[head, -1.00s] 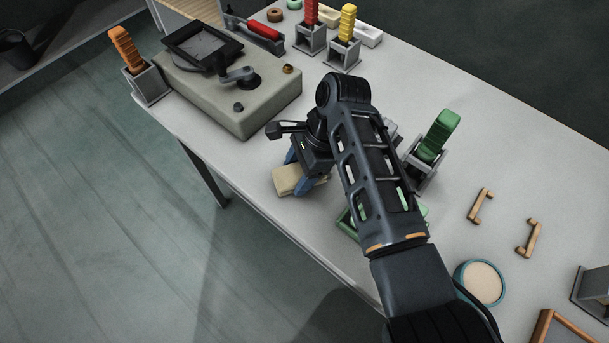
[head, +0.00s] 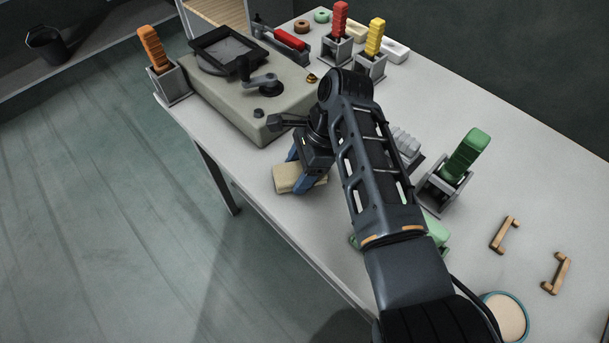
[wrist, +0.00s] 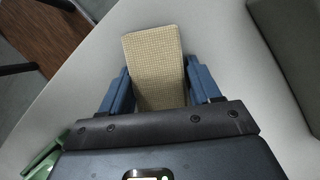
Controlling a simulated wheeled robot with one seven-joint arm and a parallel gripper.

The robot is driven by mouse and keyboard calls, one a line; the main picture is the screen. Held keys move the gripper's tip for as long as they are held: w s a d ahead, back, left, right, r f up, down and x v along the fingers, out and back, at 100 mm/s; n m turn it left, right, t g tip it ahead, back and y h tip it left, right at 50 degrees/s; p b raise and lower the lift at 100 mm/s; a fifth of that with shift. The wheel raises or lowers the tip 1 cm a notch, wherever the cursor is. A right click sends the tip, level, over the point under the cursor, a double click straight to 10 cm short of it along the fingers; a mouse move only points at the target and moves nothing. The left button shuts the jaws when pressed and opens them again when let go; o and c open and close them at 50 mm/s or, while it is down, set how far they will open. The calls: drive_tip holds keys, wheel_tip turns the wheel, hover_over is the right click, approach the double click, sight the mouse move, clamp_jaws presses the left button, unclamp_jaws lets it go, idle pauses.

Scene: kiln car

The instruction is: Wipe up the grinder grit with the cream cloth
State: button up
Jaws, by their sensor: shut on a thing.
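The cream cloth (head: 293,178) is a folded pad near the table's front edge. My gripper (head: 307,182) has its blue fingers on either side of the cloth and is shut on it. In the wrist view the cloth (wrist: 156,70) stands out between the two fingers of my gripper (wrist: 158,92), with its woven face showing. The cloth is low over the table or on it; I cannot tell which. I see no grinder grit in either view; my arm hides part of the table.
The grinder (head: 228,85) stands at the table's back left, with an orange-handled tool (head: 154,48) in a holder beside it. A green-handled tool (head: 466,155) stands right of my arm. Two wooden handles (head: 505,235) and a teal-rimmed round dish (head: 506,318) lie at the right.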

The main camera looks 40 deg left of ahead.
sight(323, 207)
idle(0.6)
drive_tip(key=shift+d+r+p, duration=0.2)
drive_tip(key=shift+d+p, duration=0.4)
drive_tip(key=shift+p, duration=0.35)
drive_tip(key=shift+s+d+p, duration=0.15)
drive_tip(key=shift+d+p, duration=0.4)
drive_tip(key=shift+p, duration=0.1)
drive_tip(key=shift+d+f+p, duration=0.25)
drive_tip(key=shift+d+p, duration=0.35)
drive_tip(key=shift+d, duration=0.5)
drive_tip(key=shift+d, duration=0.2)
drive_tip(key=shift+s+d, duration=0.2)
drive_tip(key=shift+d, duration=1.85)
